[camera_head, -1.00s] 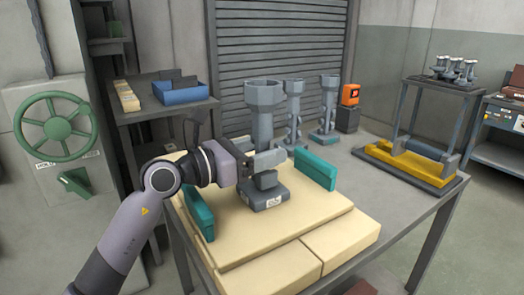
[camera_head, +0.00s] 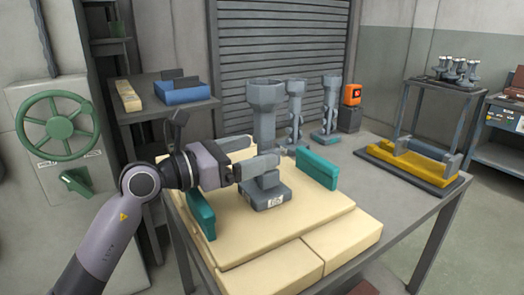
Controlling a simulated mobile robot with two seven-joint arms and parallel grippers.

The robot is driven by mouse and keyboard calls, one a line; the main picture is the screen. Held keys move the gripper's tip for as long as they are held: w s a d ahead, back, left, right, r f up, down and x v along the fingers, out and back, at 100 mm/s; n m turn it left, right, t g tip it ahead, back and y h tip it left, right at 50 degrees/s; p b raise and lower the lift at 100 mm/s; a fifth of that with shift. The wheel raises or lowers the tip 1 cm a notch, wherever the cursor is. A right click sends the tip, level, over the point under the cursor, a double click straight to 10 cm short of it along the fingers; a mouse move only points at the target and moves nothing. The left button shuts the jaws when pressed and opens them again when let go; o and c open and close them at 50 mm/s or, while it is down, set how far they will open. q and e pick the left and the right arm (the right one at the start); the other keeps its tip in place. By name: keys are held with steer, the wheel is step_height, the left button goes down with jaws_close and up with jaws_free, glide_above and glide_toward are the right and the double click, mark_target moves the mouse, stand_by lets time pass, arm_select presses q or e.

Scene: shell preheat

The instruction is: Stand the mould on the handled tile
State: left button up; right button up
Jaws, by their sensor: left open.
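The mould (camera_head: 265,117), a tall grey piece with a wide faceted cup on top and a square labelled foot, stands upright on the cream tile (camera_head: 245,228) with two teal handles. One teal handle (camera_head: 201,215) is left of it, the other (camera_head: 317,171) to its right. My left gripper (camera_head: 265,152) comes in from the left at the height of the mould's lower stem. Its jaws are open, with the near finger in front of the stem and the far finger's tip at the stem's left side. Whether either finger touches is unclear. My right gripper is out of view.
Two thinner grey pieces (camera_head: 295,115) (camera_head: 331,108) stand behind on the grey table (camera_head: 372,187). An orange device (camera_head: 352,95) sits beyond them. A yellow base (camera_head: 385,157) with grey end posts is at the table's right. The front right tabletop is clear.

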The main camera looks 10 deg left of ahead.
arm_select(q)
steer(key=b+v, duration=0.1)
steer(key=v, duration=0.7)
steer(key=shift+s+a, duration=0.25)
steer(key=shift+a, duration=0.05)
